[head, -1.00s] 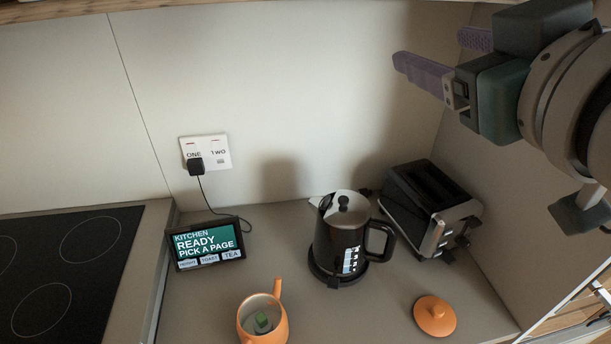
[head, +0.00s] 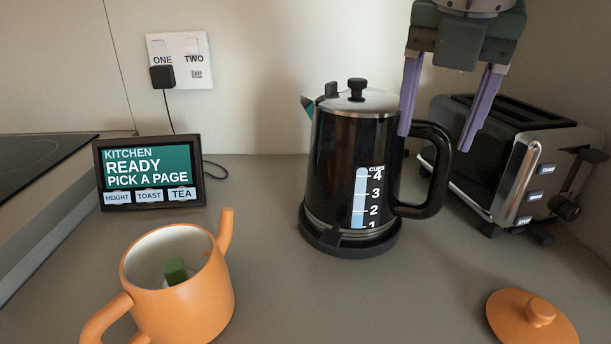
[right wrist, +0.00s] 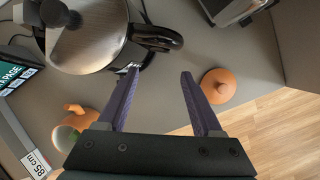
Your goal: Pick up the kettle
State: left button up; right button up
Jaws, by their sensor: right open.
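The kettle (head: 335,165) is black with a steel lid, a black knob and a cup scale. It stands upright on its round black base (head: 348,243), its black handle (head: 436,175) pointing right. My right gripper (head: 436,140) is open with purple fingers pointing down, near the top of the handle in the head view. In the right wrist view the kettle (right wrist: 85,40) is at upper left, its handle (right wrist: 158,38) ahead of the open, empty fingers (right wrist: 160,85). The handle does not appear held. My left gripper is not in view.
A black and steel toaster (head: 500,160) stands right of the kettle. An orange teapot (head: 185,300) with a green item inside is at front left, its orange lid (head: 530,320) at front right. A small screen (head: 150,170) stands at left by the wall socket (head: 190,60).

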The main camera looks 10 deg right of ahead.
aim_at(442, 167)
jog(key=shift+m+h, duration=0.4)
jog(key=shift+h, duration=0.1)
jog(key=d+f, duration=0.3)
jog(key=shift+w+d+f+b, duration=0.15)
jog(key=shift+w+f+b, duration=0.05)
jog(key=shift+w+b, duration=0.2)
jog(key=x, duration=0.6)
jog(key=shift+f, duration=0.15)
grip_shut()
dwell(0.3)
jog(key=shift+a+r, duration=0.2)
jog(key=shift+r, duration=0.05)
